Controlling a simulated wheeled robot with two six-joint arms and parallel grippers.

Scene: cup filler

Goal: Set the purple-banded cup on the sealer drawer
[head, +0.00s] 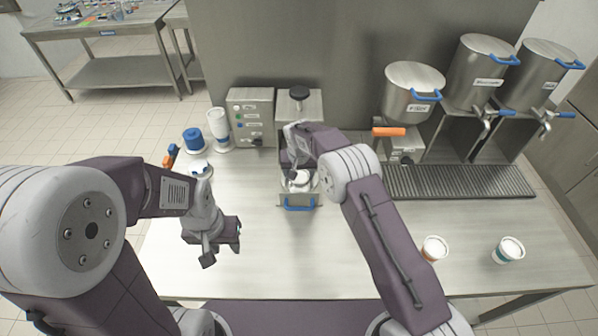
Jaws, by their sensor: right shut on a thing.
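The sealer (313,104) is a steel box with a black knob, at the back of the table. Its drawer (285,199) is pulled out towards me and has a blue handle. A white cup (300,179) is at the drawer, under my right gripper (299,168). The gripper is shut on it from above and behind. The cup's band is hidden, so I cannot see its colour, nor whether its base touches the drawer. My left gripper (222,251) is open and empty above the table, left of the drawer.
An orange-banded cup (434,249) and a teal-banded cup (509,251) stand at the right. Steel pots (415,88) with taps stand behind a drip grate (460,182). A control box (250,115), blue stack (193,140) and white stack (218,124) stand back left. The front middle is clear.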

